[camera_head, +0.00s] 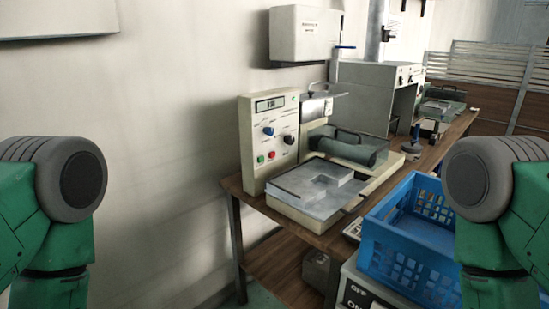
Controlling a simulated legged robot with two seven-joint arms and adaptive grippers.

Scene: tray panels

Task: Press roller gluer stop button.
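The roller gluer (340,185) stands on the wooden table along the wall. Its upright control panel (268,135) faces me, with a small display at the top, a blue knob and a dark knob. Below them are a green button (260,158) and a red button (271,155) side by side. Any lettering on the panel is too small to read, so I cannot tell which button is marked stop. Nothing touches the panel. My arms show at the left and right edges, but neither gripper is in view.
A blue crate (417,240) stands at the right front on a light-coloured box with switches. Other machines (375,95) stand farther back on the table (300,232). A wall-mounted box (304,35) hangs above the gluer. The space before the panel is clear.

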